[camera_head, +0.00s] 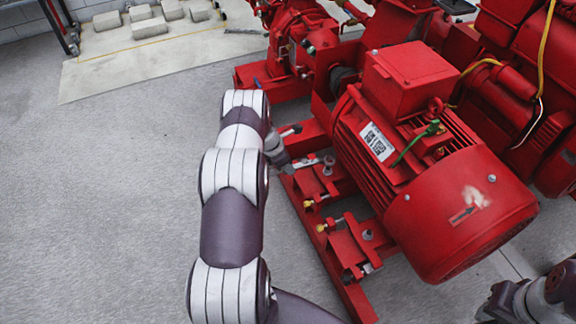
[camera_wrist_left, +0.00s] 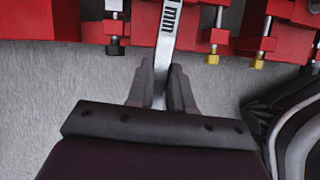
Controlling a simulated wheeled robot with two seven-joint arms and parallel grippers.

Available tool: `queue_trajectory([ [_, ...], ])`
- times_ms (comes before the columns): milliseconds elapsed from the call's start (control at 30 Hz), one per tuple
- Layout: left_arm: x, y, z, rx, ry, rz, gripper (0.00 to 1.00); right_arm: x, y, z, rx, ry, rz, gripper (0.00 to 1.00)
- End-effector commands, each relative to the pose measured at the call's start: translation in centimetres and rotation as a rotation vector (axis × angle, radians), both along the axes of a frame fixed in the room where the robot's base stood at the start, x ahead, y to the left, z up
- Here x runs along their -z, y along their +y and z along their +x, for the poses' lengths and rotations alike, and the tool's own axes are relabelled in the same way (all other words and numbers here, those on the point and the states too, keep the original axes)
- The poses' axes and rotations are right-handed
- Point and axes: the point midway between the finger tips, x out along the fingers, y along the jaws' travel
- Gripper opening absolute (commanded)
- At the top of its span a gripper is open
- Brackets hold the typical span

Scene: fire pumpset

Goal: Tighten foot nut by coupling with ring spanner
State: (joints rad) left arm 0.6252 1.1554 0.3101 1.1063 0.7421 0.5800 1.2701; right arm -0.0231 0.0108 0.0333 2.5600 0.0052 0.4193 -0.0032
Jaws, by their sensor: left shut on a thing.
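The red motor (camera_head: 430,180) stands on a red base frame with feet along its left side. My left gripper (camera_head: 278,150) is beside the foot near the coupling and is shut on the grey ring spanner (camera_head: 305,162). The spanner reaches right from the fingers to the foot nut (camera_head: 328,160); its ring end looks to be at the nut, but whether it is seated I cannot tell. In the left wrist view the fingers (camera_wrist_left: 161,90) grip the spanner shank (camera_wrist_left: 168,30); its ring end is out of frame. My right arm shows at the lower right, its fingers unclear.
Jacking bolts with yellow heads (camera_head: 308,204) stick out of the base frame close to my left gripper; they also show in the left wrist view (camera_wrist_left: 212,59). Grey floor (camera_head: 120,200) to the left is clear. Blocks (camera_head: 150,27) lie at the back.

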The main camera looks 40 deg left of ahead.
Motion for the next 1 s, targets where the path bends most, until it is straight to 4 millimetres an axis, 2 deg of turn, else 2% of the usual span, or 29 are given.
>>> queue_trajectory([
  [333,0.0,0.0,0.0,-0.002,0.000,0.000,0.00,0.0,0.0,0.0,0.000,0.000,0.000,0.33],
  [700,2.2,-0.8,-0.5,-0.064,-0.001,0.001,0.00,0.7,0.0,0.0,0.000,0.000,0.000,0.33],
  [1000,2.3,-0.8,-0.5,-0.070,-0.001,0.002,0.00,0.7,0.0,0.0,0.000,0.000,0.000,0.33],
])
